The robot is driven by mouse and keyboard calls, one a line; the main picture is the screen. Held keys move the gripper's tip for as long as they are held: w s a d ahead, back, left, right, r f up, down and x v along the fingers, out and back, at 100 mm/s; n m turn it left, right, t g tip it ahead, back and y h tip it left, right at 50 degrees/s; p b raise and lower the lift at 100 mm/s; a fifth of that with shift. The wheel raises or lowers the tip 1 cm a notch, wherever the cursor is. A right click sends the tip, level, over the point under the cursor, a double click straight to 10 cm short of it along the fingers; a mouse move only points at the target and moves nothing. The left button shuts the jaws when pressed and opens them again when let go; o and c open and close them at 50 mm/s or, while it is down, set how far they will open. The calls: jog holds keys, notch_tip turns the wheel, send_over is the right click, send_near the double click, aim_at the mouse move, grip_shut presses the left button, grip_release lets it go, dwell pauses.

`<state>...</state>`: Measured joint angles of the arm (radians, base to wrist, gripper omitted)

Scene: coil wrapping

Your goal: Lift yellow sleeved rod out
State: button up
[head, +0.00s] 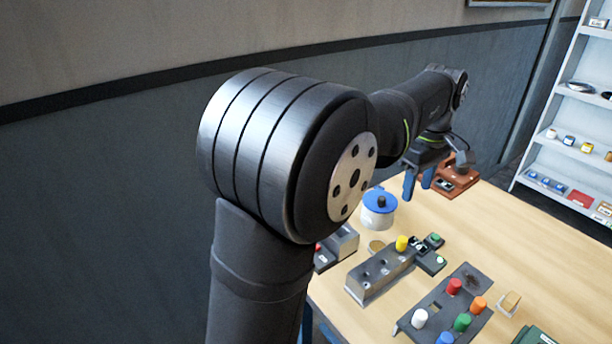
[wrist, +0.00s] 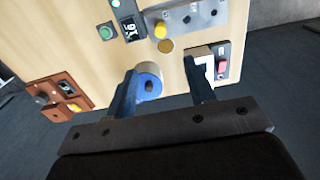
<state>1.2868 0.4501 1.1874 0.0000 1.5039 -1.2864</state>
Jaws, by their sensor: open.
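The yellow sleeved rod (head: 402,243) stands upright in the far end of a grey metal block (head: 372,284) with several holes. It also shows in the wrist view (wrist: 160,31), at the end of the block near the top. My gripper (head: 418,186) is open, with its blue fingers pointing down over the far part of the table, behind the rod and apart from it. In the wrist view, my gripper (wrist: 160,80) has nothing clamped. A white pot with a blue lid and dark knob (wrist: 150,84) shows between and below the fingers.
A dark rack (head: 446,308) holds white, red, orange, green and blue rods. Small devices with green buttons (head: 430,261) stand beside the block. The blue-lidded pot (head: 379,212) and a brown wooden base (head: 457,183) stand farther back.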

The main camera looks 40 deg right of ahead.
aim_at(403, 239)
jog(key=shift+a, duration=0.1)
jog(key=s+a+f+m+h, duration=0.1)
jog(key=a+m+h, duration=0.4)
jog(key=m, duration=1.1)
jog(key=shift+t, duration=0.4)
jog(key=x, duration=0.5)
jog(key=a+x, duration=0.1)
jog(key=x, duration=0.5)
jog(key=a+f+x, duration=0.1)
jog(key=x, duration=0.4)
jog(key=shift+d+f, duration=0.2)
jog(key=shift+f, duration=0.1)
jog(key=shift+c, duration=0.5)
grip_shut()
